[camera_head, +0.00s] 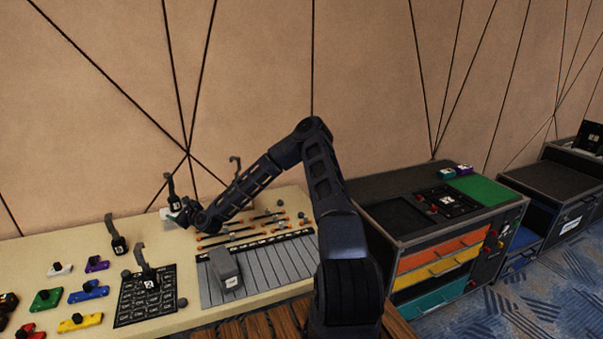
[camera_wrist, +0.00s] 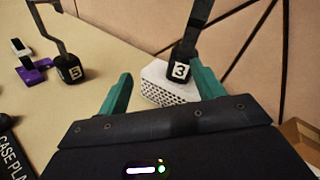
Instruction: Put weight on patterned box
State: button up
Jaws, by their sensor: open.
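A black hooked weight marked 3 (camera_wrist: 181,71) stands upright in the wrist view, between and beyond my fingertips. It overlaps the white patterned box (camera_wrist: 155,92), which has a perforated side, and its base appears to rest on the box top. My gripper (camera_wrist: 164,80) is open and empty, with a teal finger to either side of the box. In the head view the box (camera_head: 166,213) is at the back of the beige table, partly hidden by my gripper (camera_head: 184,214). Other hooked weights stand nearby: one marked 5 (camera_wrist: 69,70) and one marked 2 (camera_head: 149,282) on a black grid mat.
Several coloured blocks (camera_head: 88,291) lie at the table's left. A grey box (camera_head: 226,270) sits on a striped grey board (camera_head: 275,262). Small rods lie behind it. A drawer cabinet (camera_head: 440,262) stands to the right. The wall is close behind the table.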

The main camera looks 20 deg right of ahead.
jog(key=s+d+r+n+g+h, duration=0.4)
jog(key=s+d+r+n, duration=0.6)
jog(key=d+r, duration=0.15)
jog(key=s+d+r+n+g+h, duration=0.3)
jog(key=s+d+r+n+h, duration=0.1)
jog(key=s+d+r+n, duration=0.9)
jog(key=s+d+r, duration=0.2)
jog(key=s, duration=0.5)
jog(key=s+d+r+g+h, duration=0.1)
jog(key=s+d+r, duration=0.2)
jog(key=s+d, duration=0.3)
jog(key=s+d+r+n+g, duration=0.1)
jog(key=s+d+r, duration=0.2)
jog(key=s, duration=0.9)
jog(key=shift+d+r+n, duration=0.3)
jog(key=shift+d+r, duration=0.1)
jog(key=shift+d, duration=0.45)
